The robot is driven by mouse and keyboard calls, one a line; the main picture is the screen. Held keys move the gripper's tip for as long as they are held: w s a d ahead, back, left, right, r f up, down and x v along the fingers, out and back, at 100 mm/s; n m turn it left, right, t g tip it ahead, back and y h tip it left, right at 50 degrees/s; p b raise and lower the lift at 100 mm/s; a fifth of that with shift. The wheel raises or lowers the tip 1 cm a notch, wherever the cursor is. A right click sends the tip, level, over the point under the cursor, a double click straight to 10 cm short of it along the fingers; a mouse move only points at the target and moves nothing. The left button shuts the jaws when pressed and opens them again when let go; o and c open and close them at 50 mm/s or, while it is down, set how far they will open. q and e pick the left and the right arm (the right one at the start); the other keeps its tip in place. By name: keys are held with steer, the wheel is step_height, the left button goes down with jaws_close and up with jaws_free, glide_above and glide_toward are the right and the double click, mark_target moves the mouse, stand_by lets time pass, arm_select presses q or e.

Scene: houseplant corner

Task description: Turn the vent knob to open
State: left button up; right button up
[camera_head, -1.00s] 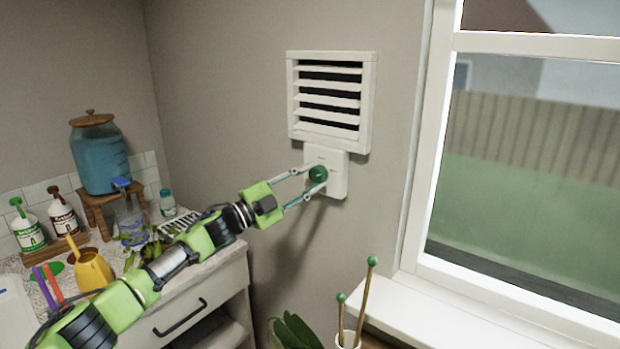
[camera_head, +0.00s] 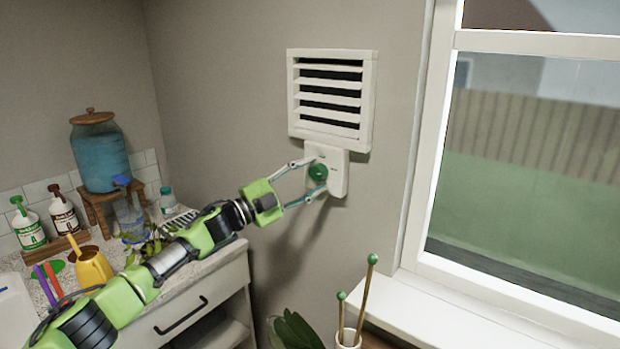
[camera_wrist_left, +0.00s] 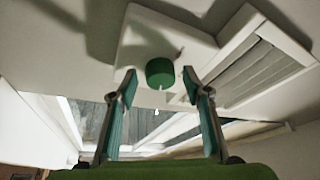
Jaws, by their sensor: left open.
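The green vent knob (camera_head: 318,172) sits on a white plate (camera_head: 337,178) on the wall, just below the white louvered vent (camera_head: 332,96). The vent's slats stand apart with dark gaps between them. My left gripper (camera_head: 308,178) is open, with one finger above-left of the knob and one below it. In the left wrist view the knob (camera_wrist_left: 160,73) lies between and just beyond the two spread fingertips (camera_wrist_left: 160,76), with a gap on each side. A small pale mark shows at the knob's lower edge there. My right gripper is not in view.
A window with a white sill (camera_head: 450,315) is at the right. Green-tipped stakes (camera_head: 367,300) stand in a pot below. A counter at the left holds a blue dispenser (camera_head: 99,155), bottles and a yellow watering can (camera_head: 93,268). The wall around the plate is clear.

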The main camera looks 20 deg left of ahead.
arm_select(q)
steer(key=v, duration=1.2)
steer(key=w+a+f+n+y, duration=0.15)
steer(key=f+n+y, duration=0.25)
steer(key=f, duration=0.9)
steer(key=a+f+n+y, duration=0.3)
steer(key=f+n+y, duration=0.15)
steer(key=f, duration=0.85)
steer(key=s+f+n+g+y, duration=0.2)
steer(key=s+f, duration=0.3)
steer(key=f, duration=0.7)
steer(key=s+f+n+g+y, duration=0.1)
steer(key=s+f+n, duration=0.2)
steer(key=s+f, duration=0.55)
steer(key=s+d+f+n+g+y, duration=0.25)
steer(key=s+f+g, duration=0.35)
steer(key=s+f, duration=1.65)
steer(key=s+d+f+g, duration=0.2)
steer(key=s+d+f, duration=0.1)
steer(key=s, duration=0.6)
steer(key=s+d+f+n+g, duration=0.1)
steer(key=s+d+f+g, duration=0.1)
steer(key=s, duration=0.6)
steer(key=s+d+f+n+g+h, duration=0.1)
steer(key=s+d+f, duration=0.3)
steer(key=s, duration=0.5)
steer(key=shift+s+d+f+g, duration=0.2)
steer(key=shift+s+f+g, duration=0.1)
steer(key=shift+f+g, duration=0.15)
